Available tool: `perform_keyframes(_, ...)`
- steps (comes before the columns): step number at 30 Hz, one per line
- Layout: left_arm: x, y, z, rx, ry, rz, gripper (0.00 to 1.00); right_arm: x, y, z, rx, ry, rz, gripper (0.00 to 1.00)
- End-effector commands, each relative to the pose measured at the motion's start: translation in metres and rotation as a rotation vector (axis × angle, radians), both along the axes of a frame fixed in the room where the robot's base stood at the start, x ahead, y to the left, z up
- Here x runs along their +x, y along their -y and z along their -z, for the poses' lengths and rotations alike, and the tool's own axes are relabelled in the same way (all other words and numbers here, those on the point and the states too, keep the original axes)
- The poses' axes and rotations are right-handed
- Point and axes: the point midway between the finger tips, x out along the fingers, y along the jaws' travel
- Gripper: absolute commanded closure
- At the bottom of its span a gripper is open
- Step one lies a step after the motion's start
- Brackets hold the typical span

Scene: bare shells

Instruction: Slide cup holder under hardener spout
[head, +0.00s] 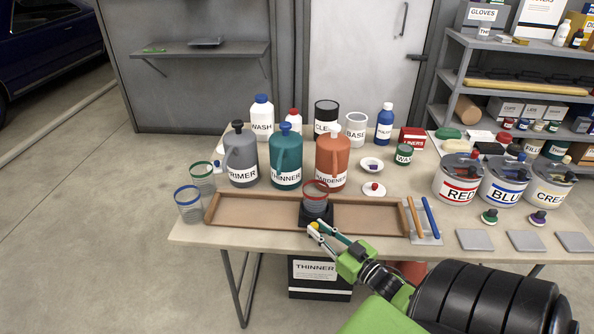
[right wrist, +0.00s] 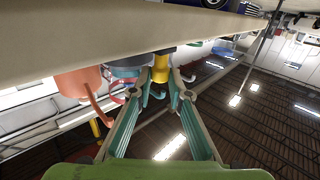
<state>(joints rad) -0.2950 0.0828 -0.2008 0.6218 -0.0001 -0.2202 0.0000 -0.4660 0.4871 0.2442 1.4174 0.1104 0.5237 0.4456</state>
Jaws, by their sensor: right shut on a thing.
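The cup holder (head: 314,217) is a dark block standing in the long brown wooden tray (head: 258,225). A clear cup with a red rim (head: 316,198) sits in it. The orange hardener jug (head: 332,158) stands just behind the tray, and the holder is in front of it, slightly left of its middle. My right gripper (head: 318,234) is at the front of the holder. In the right wrist view my right gripper (right wrist: 161,77) closes around a yellow part (right wrist: 162,63), seemingly the holder's grip. The hardener's spout is not clearly visible. My left gripper is out of view.
The teal thinner jug (head: 285,160) and grey primer jug (head: 240,160) stand left of the hardener. Two empty cups, blue-rimmed (head: 189,207) and green-rimmed (head: 202,180), are at the tray's left end. Two sticks (head: 430,217) lie on the right. The tray is clear on both sides of the holder.

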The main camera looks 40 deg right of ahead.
Motion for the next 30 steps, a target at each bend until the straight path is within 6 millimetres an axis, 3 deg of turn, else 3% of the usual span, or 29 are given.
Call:
perform_keyframes(9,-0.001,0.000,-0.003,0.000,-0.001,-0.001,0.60,-0.032,0.028,0.000,-0.001,-0.001,0.001,1.00)
perform_keyframes(25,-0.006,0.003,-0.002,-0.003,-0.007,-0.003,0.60,-0.038,0.033,0.000,0.000,0.000,0.001,1.00)
perform_keyframes(26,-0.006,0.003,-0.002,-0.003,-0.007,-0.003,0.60,-0.038,0.033,0.000,0.000,0.000,0.001,0.78)
perform_keyframes(27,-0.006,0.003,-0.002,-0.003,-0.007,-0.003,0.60,-0.038,0.033,0.000,0.000,0.000,0.001,0.67)
perform_keyframes(30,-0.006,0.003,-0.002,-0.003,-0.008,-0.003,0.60,-0.038,0.033,0.000,0.000,0.000,0.001,0.66)
